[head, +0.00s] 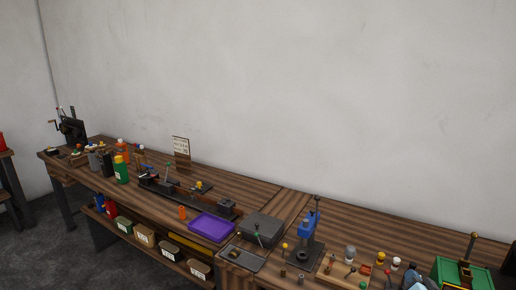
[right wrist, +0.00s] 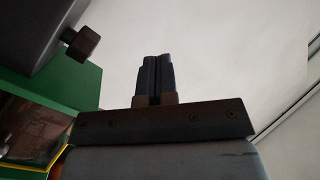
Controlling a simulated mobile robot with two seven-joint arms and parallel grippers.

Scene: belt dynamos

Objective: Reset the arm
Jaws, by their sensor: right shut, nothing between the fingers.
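My right gripper (right wrist: 155,75) shows in the right wrist view with its two dark fingers together and nothing between them. The fingers point up toward a plain pale wall. In the head view a small blue-grey part of my right gripper (head: 414,279) shows at the bottom edge, just left of a green box (head: 448,264). Most of that arm is out of the frame. My left gripper and arm are not in view.
A long wooden workbench (head: 360,224) runs along the wall, holding a purple tray (head: 211,227), a blue press (head: 308,226), a grey box (head: 261,229) and several bottles and small parts. The green box also shows close by in the right wrist view (right wrist: 75,100). Above the bench is clear.

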